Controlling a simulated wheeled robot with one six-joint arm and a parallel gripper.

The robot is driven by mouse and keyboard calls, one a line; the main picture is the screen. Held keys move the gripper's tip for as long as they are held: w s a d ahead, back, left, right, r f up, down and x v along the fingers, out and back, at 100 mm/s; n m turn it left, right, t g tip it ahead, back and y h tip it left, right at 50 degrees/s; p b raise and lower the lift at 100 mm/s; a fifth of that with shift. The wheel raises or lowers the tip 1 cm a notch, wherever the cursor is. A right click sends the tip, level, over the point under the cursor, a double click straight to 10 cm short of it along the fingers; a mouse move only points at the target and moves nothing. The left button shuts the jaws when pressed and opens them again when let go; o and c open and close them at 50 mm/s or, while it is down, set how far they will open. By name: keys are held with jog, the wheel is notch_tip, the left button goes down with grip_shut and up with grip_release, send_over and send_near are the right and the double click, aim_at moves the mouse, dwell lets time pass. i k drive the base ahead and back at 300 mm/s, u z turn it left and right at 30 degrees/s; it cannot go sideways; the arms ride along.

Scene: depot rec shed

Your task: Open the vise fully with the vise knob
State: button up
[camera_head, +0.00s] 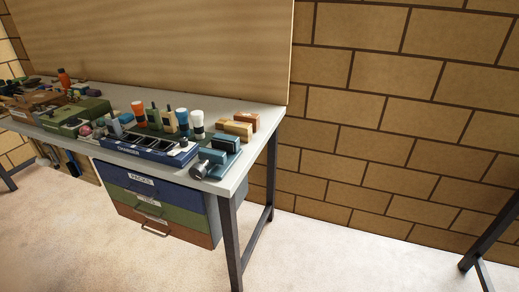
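The vise (226,154) appears to be the small teal-blue device near the right front corner of the workbench. It has a flat base and dark upright blocks on top. A grey round knob (199,170) sticks out at its front left, close to the bench's front edge. The picture is too small to tell how far apart the jaws are. My gripper is not in view.
The workbench (262,114) holds a blue tray (150,155), several bottles, a green case (75,115) and wooden blocks (236,129). A drawer unit (165,215) hangs below, its drawers shut. The floor (330,260) right of the bench is clear.

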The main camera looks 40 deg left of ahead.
aim_at(197, 171)
jog(key=z, duration=0.75)
jog(key=k, duration=1.15)
jog(key=u, duration=1.7)
jog(key=i, duration=1)
jog(key=z, duration=0.05)
